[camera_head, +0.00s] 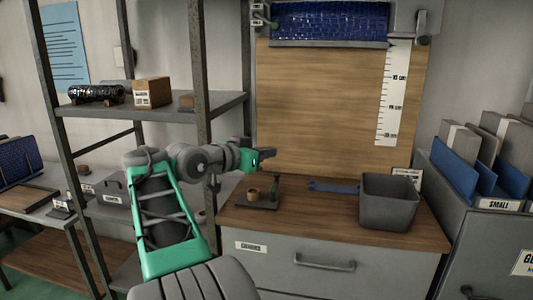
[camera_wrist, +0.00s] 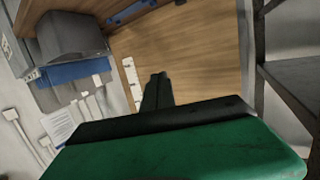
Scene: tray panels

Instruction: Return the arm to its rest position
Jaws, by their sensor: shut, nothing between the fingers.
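My arm reaches forward in the head view, with green and grey links. My gripper (camera_head: 266,154) is in the air above the left part of the wooden counter, in front of the wooden back panel. In the wrist view my gripper (camera_wrist: 158,78) shows as dark fingers close together, shut and empty, with the wooden board behind them. It touches nothing that I can see.
A counter (camera_head: 330,229) holds a grey bin (camera_head: 388,203), a blue tool (camera_head: 333,187) and a small stand with a brown roll (camera_head: 253,194). A metal shelf (camera_head: 150,110) with a cardboard box (camera_head: 152,92) stands left, close to my arm. Blue and grey panels (camera_head: 455,170) fill a holder at right.

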